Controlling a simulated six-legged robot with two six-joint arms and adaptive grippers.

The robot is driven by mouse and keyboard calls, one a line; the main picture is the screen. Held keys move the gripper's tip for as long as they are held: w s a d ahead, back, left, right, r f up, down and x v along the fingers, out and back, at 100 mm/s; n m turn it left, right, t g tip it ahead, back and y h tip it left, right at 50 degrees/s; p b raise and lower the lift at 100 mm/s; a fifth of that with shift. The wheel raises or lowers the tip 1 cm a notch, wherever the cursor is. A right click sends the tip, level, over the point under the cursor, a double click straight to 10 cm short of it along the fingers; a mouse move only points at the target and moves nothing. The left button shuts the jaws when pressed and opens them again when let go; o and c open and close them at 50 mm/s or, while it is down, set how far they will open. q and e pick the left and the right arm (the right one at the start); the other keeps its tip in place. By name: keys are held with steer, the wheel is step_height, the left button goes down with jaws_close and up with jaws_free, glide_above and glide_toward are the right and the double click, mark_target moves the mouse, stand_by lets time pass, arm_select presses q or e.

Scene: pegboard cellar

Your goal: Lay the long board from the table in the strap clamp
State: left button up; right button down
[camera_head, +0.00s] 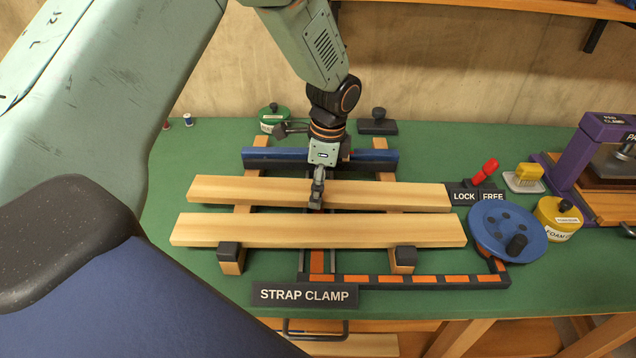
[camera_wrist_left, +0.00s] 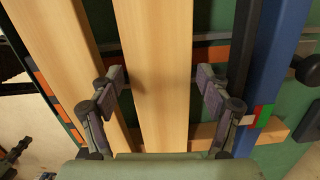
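Two long pale boards lie side by side across the wooden rails of the strap clamp (camera_head: 232,266). The near board (camera_head: 320,230) is by the black front stops; the far board (camera_head: 400,195) is between it and the blue back bar (camera_head: 265,158), with gaps on both sides. My left gripper (camera_head: 317,195) points down over the middle of the far board. In the left wrist view its fingers (camera_wrist_left: 162,78) stand apart on either side of the far board (camera_wrist_left: 165,110), with a visible gap at each side. The near board (camera_wrist_left: 65,60) also shows there. My right gripper is not in view.
A red lever (camera_head: 486,171) with LOCK and FREE labels and a blue crank wheel (camera_head: 508,232) stand at the clamp's right end. A green tin (camera_head: 272,117) stands behind. The left green tabletop is mostly clear.

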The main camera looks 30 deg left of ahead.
mark_target(325, 190)
arm_select(q)
steer(key=shift+o, duration=0.8)
steer(key=shift+w+d, duration=0.3)
steer(key=shift+s+a, duration=0.2)
steer(key=shift+r, duration=0.3)
step_height(325, 190, up, 12)
steer(key=d+p, duration=0.1)
steer(key=shift+w+d+f+p, duration=0.25)
steer(key=shift+w+p, duration=0.1)
steer(key=shift+w, duration=0.1)
steer(key=shift+s+a, duration=0.15)
